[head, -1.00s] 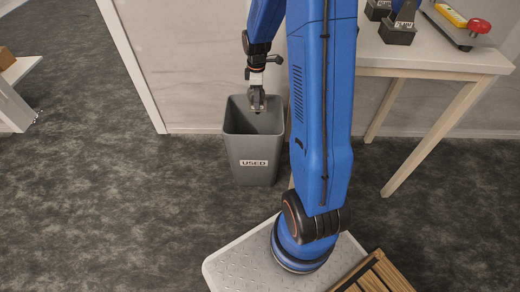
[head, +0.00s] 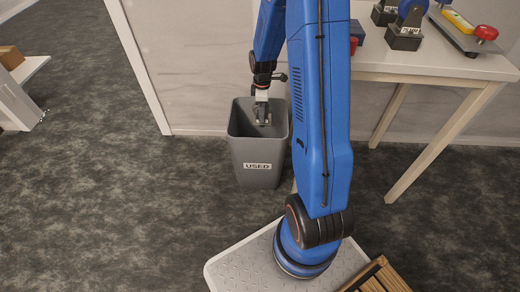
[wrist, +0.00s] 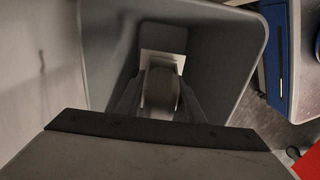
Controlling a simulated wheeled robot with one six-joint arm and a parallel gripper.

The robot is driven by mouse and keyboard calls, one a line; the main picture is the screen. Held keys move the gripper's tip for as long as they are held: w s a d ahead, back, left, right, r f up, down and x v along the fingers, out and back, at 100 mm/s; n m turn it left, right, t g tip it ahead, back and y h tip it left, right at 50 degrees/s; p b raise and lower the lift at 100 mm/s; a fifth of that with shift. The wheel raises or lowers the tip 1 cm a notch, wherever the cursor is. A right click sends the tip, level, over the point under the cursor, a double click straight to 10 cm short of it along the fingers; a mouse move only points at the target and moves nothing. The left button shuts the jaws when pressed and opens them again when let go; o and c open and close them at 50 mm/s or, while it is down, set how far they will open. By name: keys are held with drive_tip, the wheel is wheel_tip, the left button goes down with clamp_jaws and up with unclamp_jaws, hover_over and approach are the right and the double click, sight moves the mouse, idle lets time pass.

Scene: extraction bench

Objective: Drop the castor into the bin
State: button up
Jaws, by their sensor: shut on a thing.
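The grey bin (head: 258,168) with a "USED" label stands on the floor against the wall. My gripper (head: 263,120) points down inside the bin's mouth, below the rim. In the wrist view my gripper (wrist: 160,100) is shut on the castor (wrist: 162,88), with a grey wheel and a pale plate that points down into the bin. The bin's walls (wrist: 225,60) surround it in that view. The bin's floor is mostly hidden behind the castor and gripper.
A white table (head: 440,66) stands right of the bin. On it are dark blocks, one with a blue wheel (head: 411,12), and a grey device with a red knob (head: 486,33). A wooden slatted thing (head: 378,278) is at the bottom. Open carpet lies left.

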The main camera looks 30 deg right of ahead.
drive_tip(key=o, duration=1.4)
drive_tip(key=shift+c, duration=0.2)
drive_tip(key=shift+r, duration=0.1)
wheel_tip(320, 180, up, 17)
drive_tip(key=shift+r, duration=0.15)
